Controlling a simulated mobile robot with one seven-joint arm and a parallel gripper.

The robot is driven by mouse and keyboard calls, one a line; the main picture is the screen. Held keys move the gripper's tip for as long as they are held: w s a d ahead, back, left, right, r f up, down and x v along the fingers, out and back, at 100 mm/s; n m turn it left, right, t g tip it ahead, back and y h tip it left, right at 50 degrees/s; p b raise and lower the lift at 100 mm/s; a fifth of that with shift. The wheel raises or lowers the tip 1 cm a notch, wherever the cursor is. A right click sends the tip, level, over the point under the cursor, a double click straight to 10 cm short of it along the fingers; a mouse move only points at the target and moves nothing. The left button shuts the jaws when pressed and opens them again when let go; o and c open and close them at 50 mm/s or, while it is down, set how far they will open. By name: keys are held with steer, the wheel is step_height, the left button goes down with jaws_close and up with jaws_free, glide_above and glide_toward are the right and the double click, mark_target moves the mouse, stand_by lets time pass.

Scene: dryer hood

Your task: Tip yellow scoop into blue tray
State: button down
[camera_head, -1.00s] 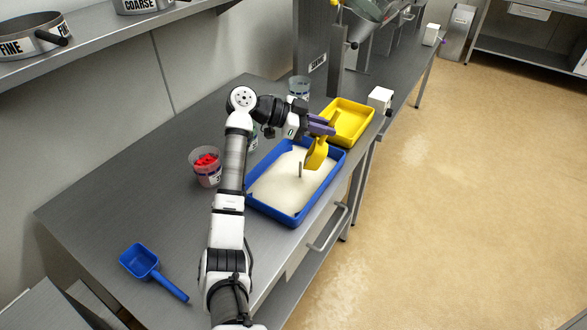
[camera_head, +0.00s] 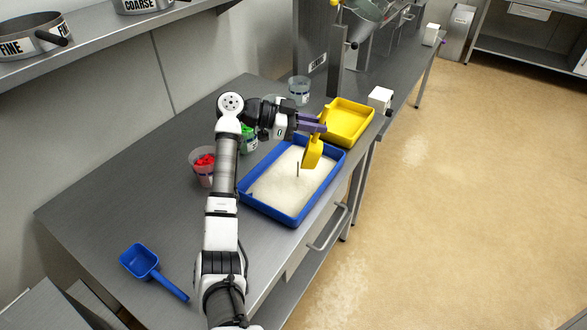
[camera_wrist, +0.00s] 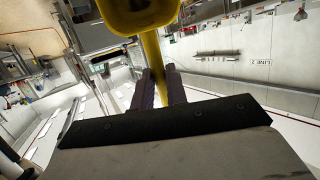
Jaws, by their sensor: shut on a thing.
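The yellow scoop (camera_head: 312,152) hangs over the far right part of the blue tray (camera_head: 270,213), its bowl turned steeply downward. The tray holds a white granular material, with a small dark upright mark in it below the scoop. My gripper (camera_head: 318,125) is shut on the scoop's handle above the tray's far edge. In the wrist view the purple fingers (camera_wrist: 160,88) close on the yellow handle, and the bowl of the scoop (camera_wrist: 140,16) shows at the top edge. The inside of the bowl is hidden, so I cannot tell whether it holds anything.
A yellow tray (camera_head: 348,122) stands just beyond the blue tray. A cup with red pieces (camera_head: 203,170), one with green pieces (camera_head: 249,138) and a clear cup (camera_head: 299,90) stand nearby. A blue scoop (camera_head: 142,260) lies at the front left, with bare bench around it.

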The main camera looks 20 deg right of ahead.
steer(key=shift+w+a+r+h, duration=0.15)
steer(key=shift+w+a+h, duration=0.3)
steer(key=shift+a, duration=0.3)
steer(key=shift+w+a+g+h, duration=0.35)
steer(key=shift+a+h, duration=0.2)
steer(key=shift+a, duration=0.2)
stand_by(0.3)
steer(key=shift+w+a+n+g+h, duration=0.25)
steer(key=shift+w+a+h, duration=0.2)
steer(key=shift+a+h, duration=0.25)
steer(key=shift+w+a+n+g+h, duration=0.1)
steer(key=shift+w+a+n+h, duration=0.25)
steer(key=shift+a+h, duration=0.35)
stand_by(0.8)
